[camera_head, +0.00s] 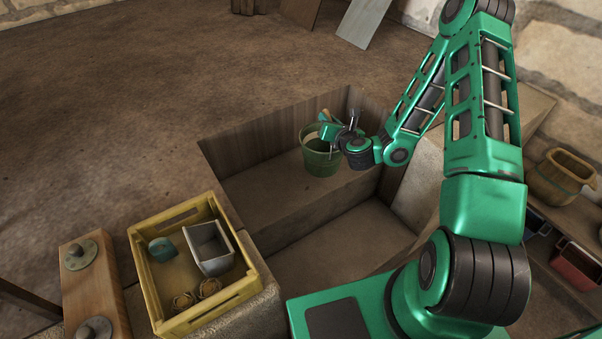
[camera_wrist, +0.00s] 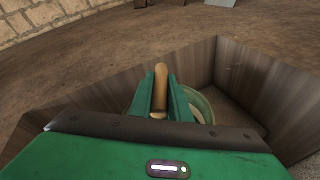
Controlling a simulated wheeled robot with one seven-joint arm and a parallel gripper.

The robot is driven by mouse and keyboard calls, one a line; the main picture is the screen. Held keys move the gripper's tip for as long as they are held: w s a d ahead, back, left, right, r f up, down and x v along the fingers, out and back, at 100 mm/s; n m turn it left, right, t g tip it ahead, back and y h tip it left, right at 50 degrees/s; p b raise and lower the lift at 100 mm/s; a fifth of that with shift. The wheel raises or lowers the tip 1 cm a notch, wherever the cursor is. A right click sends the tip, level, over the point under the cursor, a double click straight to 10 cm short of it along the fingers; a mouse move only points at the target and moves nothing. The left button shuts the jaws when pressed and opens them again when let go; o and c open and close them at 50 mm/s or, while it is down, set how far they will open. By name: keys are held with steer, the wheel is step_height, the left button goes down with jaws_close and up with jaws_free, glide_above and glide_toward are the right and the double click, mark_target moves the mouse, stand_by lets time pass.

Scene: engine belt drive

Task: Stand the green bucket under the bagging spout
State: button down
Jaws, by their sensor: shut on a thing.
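The green bucket (camera_head: 320,161) is upright at the back of a sunken, plank-walled pit, over its upper ledge. I cannot tell whether its base touches the ledge. My gripper (camera_head: 327,129) is at the bucket's rim. In the wrist view, my gripper (camera_wrist: 163,97) has its two green fingers closed around a tan wooden grip (camera_wrist: 160,76), which looks like the bucket's handle. The bucket's rim (camera_wrist: 203,104) shows behind the fingers, mostly hidden by them. I cannot make out a bagging spout in either view.
A yellow crate (camera_head: 247,284) holding a grey box (camera_head: 208,247) and small items stands at the front left, beside a wooden block (camera_head: 96,285). A lower step (camera_head: 335,248) of the pit is bare. Leaning boards (camera_head: 362,20) stand behind.

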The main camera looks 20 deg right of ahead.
mark_target(313, 150)
steer(key=shift+a, duration=0.1)
steer(key=s+a+r+n+g+y, duration=0.1)
steer(key=s+a+n+y, duration=0.15)
steer(key=a, duration=0.75)
steer(key=s+a+r+n+y, duration=0.15)
steer(key=a+y, duration=0.25)
steer(key=a, duration=0.6)
steer(key=w+d+f, duration=0.6)
steer(key=d+f, duration=0.3)
steer(key=f, duration=0.3)
steer(key=shift+w+d+n, duration=0.2)
steer(key=shift+w+n, duration=0.1)
steer(key=shift+n, duration=0.1)
steer(key=shift+f+h, duration=0.15)
steer(key=shift+h, duration=0.1)
steer(key=c, duration=1.7)
jaws_free()
steer(key=shift+o, duration=0.2)
steer(key=v, duration=1.2)
steer(key=shift+d+r, duration=0.1)
steer(key=shift+r, duration=0.1)
